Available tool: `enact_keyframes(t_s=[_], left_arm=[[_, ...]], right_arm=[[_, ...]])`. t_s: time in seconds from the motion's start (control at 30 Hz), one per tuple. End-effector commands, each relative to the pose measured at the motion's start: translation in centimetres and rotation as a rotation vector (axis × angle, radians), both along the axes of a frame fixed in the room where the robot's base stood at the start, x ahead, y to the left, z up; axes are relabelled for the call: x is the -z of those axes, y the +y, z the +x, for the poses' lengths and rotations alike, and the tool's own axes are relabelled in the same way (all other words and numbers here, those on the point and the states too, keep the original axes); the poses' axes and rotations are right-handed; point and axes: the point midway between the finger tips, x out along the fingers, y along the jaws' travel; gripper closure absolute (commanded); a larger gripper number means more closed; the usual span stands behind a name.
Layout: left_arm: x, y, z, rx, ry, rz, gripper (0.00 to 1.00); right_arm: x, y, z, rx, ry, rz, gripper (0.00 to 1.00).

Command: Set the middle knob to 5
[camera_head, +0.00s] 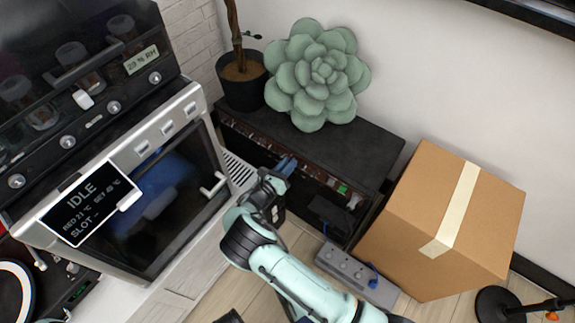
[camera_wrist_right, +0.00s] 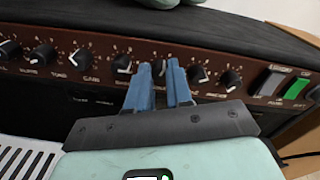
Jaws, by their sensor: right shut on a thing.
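The black amplifier (camera_head: 368,145) stands against the wall, with a brown control panel along its front. In the right wrist view the panel (camera_wrist_right: 62,37) carries a row of dark knobs with white pointer marks and numbered scales. My right gripper (camera_head: 285,166) reaches the panel from the front. Its blue fingers, also in the right wrist view (camera_wrist_right: 159,72), are shut on a knob right of the middle of the row. The fingers hide most of that knob, its pointer and its label, so I cannot read its setting.
Free knobs flank the fingers, one close on the left (camera_wrist_right: 123,65) and one on the right (camera_wrist_right: 197,75). A green switch (camera_wrist_right: 297,87) is at the panel's right. A green succulent cushion (camera_head: 318,72) sits on top. A cardboard box (camera_head: 435,235) stands right, a grey pedal (camera_head: 355,272) in front.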

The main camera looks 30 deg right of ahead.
Motion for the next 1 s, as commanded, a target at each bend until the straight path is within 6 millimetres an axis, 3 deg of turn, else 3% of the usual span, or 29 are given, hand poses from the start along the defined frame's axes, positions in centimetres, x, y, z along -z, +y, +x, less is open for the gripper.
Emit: enact_keyframes(t_s=[0.4,1.0], left_arm=[[0.56,0.11,-0.77,-0.003,0.026,-0.002,1.0],[0.67,0.13,-0.98,-0.002,0.033,-0.002,1.0]], right_arm=[[0.12,0.13,0.04,-0.002,0.245,-0.098,1.0],[0.11,0.15,0.04,-0.001,0.314,-0.126,1.0]])
